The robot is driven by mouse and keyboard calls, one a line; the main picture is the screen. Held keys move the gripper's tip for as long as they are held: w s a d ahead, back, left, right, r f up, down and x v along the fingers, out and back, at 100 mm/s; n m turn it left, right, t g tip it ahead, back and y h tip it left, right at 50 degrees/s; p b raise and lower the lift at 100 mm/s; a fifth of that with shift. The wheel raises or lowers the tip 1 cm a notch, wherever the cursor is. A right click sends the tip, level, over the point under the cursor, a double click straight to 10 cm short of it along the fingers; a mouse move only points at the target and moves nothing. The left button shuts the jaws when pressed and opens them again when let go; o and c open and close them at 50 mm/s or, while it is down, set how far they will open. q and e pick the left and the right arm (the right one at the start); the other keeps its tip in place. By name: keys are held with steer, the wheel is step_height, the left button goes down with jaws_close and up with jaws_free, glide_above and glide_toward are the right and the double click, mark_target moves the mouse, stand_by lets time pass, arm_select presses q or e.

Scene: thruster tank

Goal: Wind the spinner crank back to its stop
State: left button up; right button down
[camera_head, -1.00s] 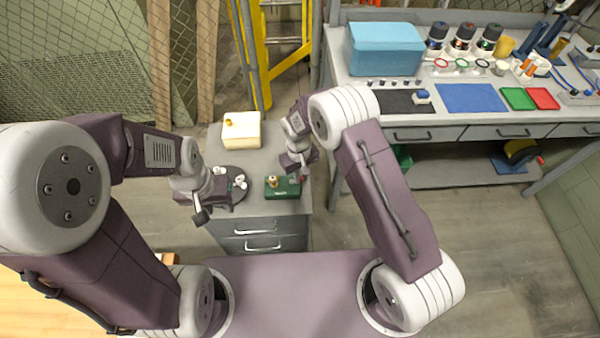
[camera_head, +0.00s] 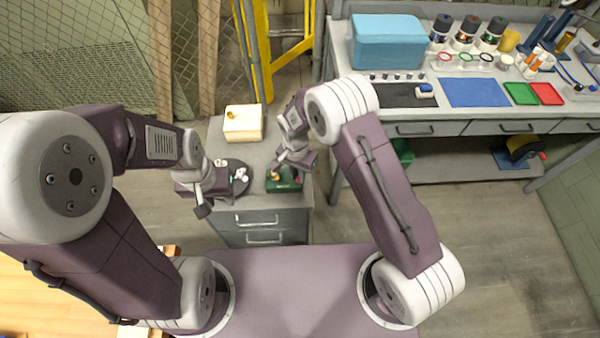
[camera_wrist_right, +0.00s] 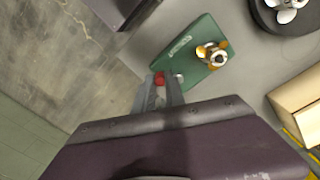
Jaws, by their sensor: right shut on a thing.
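The spinner is a green box (camera_head: 284,186) on the grey cabinet top, with a brass-and-white rotor (camera_wrist_right: 212,55) on its upper face. The box also shows in the right wrist view (camera_wrist_right: 190,42). A red crank knob (camera_wrist_right: 160,77) sits at the box's near edge in the right wrist view. My right gripper (camera_wrist_right: 160,92) is shut on this knob, its fingers beside the box; in the head view it partly covers the box. My left gripper (camera_head: 205,210) hangs at the cabinet's left edge, by the dark round tray; its finger opening cannot be made out.
The dark round tray (camera_wrist_right: 262,12) holds white propellers (camera_head: 242,175). A cream block (camera_head: 243,125) with a brass piece stands at the back of the cabinet. A workbench with a blue bin (camera_head: 388,48) and mats is at the right.

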mark_target(293, 182)
steer(key=m, duration=0.1)
steer(key=a+m, duration=0.1)
steer(key=m, duration=0.1)
steer(key=shift+s, duration=0.15)
steer(key=shift+a+m, duration=0.15)
steer(key=shift+m, duration=0.65)
steer(key=shift+a+m, duration=0.15)
steer(key=shift+m, duration=0.65)
steer(key=shift+r, duration=0.1)
steer(key=c, duration=1.4)
jaws_free()
step_height(293, 182, up, 9)
steer(key=shift+a, duration=0.15)
